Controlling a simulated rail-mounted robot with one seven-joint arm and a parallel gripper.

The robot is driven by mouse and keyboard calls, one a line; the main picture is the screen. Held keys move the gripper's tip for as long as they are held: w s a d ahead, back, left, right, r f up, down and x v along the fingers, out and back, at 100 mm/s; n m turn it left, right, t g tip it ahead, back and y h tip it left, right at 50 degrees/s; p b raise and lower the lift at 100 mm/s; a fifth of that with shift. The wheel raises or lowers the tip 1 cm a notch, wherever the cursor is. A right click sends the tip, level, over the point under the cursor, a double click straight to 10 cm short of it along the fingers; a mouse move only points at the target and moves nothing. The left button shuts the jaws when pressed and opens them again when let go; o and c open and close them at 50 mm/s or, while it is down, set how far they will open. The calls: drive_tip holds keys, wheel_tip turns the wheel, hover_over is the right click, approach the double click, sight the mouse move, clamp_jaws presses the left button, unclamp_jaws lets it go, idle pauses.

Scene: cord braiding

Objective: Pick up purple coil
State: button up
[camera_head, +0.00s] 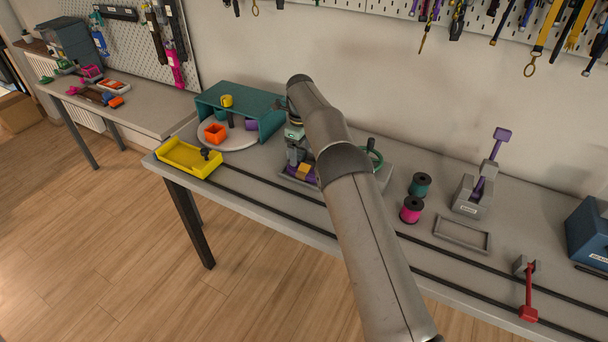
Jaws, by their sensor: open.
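A small purple piece (251,125), which looks like the purple coil, sits under the teal shelf (275,122) on a round pale turntable (232,144). My arm reaches up across the middle of the view and bends down at its far end. My gripper (296,157) hangs below that bend, to the right of the shelf and apart from the purple piece. It is open, but my arm partly hides it, and its fingertips are hard to make out against the parts behind. Nothing held shows.
A yellow tray (187,160) lies at the bench's left edge. Pink (411,210) and teal (420,185) spools and an empty grey tray (462,236) are right of my arm.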

sight(303, 169)
drive_tip(key=shift+s+d+f+p, duration=0.1)
drive_tip(key=shift+f+p, duration=0.2)
drive_tip(key=shift+f, duration=0.8)
drive_tip(key=shift+w+d+f+p, duration=0.1)
drive_tip(key=shift+f+p, duration=0.15)
drive_tip(key=shift+f, duration=0.9)
drive_tip(key=shift+s+d+f+p, duration=0.1)
drive_tip(key=shift+f+p, duration=0.2)
drive_tip(key=shift+f, duration=0.8)
drive_tip(key=c, duration=1.2)
drive_tip(key=shift+c, duration=0.2)
drive_tip(key=shift+r, duration=0.15)
